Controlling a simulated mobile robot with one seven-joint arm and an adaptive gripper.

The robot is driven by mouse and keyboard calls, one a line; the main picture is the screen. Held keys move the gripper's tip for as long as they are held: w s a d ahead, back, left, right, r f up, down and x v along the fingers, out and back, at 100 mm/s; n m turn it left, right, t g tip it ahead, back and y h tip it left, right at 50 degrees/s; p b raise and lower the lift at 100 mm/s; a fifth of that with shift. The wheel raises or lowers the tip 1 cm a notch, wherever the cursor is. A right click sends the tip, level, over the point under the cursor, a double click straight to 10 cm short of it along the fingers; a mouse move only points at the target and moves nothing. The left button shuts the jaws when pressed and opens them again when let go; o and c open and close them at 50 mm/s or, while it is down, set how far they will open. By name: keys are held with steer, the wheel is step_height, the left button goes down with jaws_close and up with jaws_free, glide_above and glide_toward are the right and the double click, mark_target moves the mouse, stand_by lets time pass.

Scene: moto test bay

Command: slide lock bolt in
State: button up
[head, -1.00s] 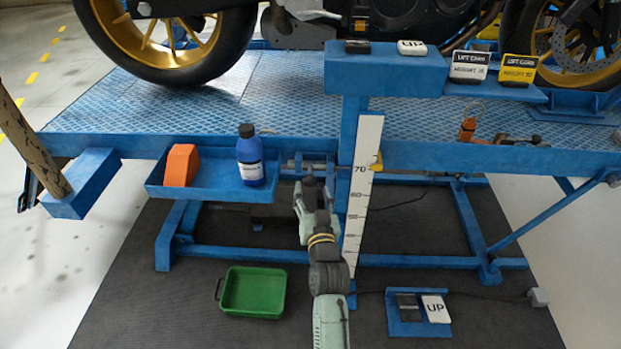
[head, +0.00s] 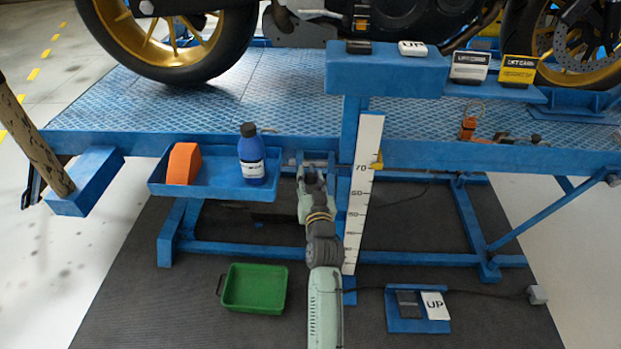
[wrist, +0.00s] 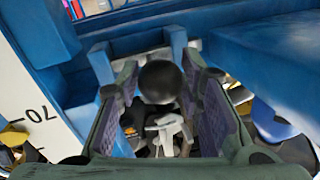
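The lock bolt's round black knob (wrist: 160,82) sits between the fingers of my gripper (wrist: 161,92) in the wrist view. The fingers stand on either side of it with narrow gaps showing, and I cannot tell whether either one touches it. In the head view my gripper (head: 312,174) is at the lift's front edge, just right of the blue tray, and hides the knob. The blue bolt bracket (head: 319,157) shows above it. In the wrist view a blue frame (wrist: 103,66) lies behind the knob. How far the bolt is in cannot be told.
The blue tray (head: 215,190) with an orange block (head: 183,163) and a blue bottle (head: 251,158) is close on the left. The post with the white height scale (head: 362,200) is close on the right. A green bin (head: 254,288) and a pedal plate (head: 403,324) are on the floor.

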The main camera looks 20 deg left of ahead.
mark_target(329, 167)
jaws_close()
stand_by(0.4)
steer(key=shift+w+d+f+b, duration=0.1)
steer(key=shift+d+f+b, duration=0.05)
steer(key=shift+d+b, duration=0.2)
steer(key=d+b, duration=0.2)
steer(key=w+d+b, duration=0.1)
steer(key=d+b, duration=0.1)
steer(key=shift+w+d, duration=0.15)
steer(key=shift+d, duration=0.2)
steer(key=shift+o, duration=1.6)
jaws_free()
steer(key=shift+w+d, duration=0.1)
steer(key=shift+o, duration=0.8)
